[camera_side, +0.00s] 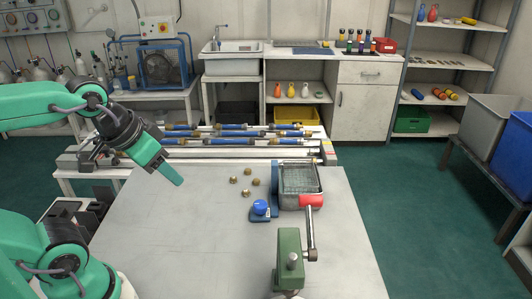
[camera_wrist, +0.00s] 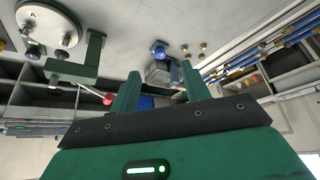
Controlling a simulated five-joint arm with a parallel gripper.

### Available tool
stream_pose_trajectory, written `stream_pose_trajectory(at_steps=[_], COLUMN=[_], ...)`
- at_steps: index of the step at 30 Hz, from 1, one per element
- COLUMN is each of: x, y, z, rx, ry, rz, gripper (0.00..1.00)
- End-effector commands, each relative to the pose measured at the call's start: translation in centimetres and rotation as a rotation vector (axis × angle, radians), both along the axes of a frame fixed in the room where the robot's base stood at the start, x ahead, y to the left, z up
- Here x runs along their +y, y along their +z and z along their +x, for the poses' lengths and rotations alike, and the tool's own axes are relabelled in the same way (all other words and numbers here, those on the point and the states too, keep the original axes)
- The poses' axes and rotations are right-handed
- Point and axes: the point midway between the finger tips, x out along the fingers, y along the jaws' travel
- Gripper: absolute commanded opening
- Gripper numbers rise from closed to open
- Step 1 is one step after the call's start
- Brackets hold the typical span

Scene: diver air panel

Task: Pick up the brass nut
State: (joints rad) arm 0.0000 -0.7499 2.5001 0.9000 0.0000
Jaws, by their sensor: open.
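Several small brass nuts (camera_side: 246,193) lie loosely grouped on the grey table, left of a wire-mesh tray. They also show as small brass spots near the top of the wrist view (camera_wrist: 203,46). I cannot tell which one the task means. My gripper (camera_side: 178,181) is above the left part of the table, left of the nuts and apart from them. In the wrist view my two green fingers (camera_wrist: 161,88) stand apart with nothing held between them.
The mesh tray (camera_side: 284,200) and a blue-topped fixture (camera_side: 260,208) stand right of the nuts. A green lever device (camera_side: 289,262) stands at the front. Blue-and-silver tubes (camera_side: 232,141) lie on a rack behind. The table's left and front-left is clear.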

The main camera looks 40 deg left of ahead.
Motion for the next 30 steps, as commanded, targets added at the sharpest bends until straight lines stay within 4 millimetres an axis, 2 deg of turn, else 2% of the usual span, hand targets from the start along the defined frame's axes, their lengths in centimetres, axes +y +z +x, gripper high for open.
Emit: stream_pose_trajectory(at_steps=[7,13,22,30], x=[0.1,0.3,1.1,2.1], y=[0.1,0.4,0.4,-0.8], z=[0.4,2.2,7.0,11.7], rx=[0.008,0.043,0.127,0.205], ry=[-0.010,-0.053,-0.169,-0.287], rz=[0.007,0.033,0.093,0.136], gripper=[0.47,0.47,0.47,0.47])
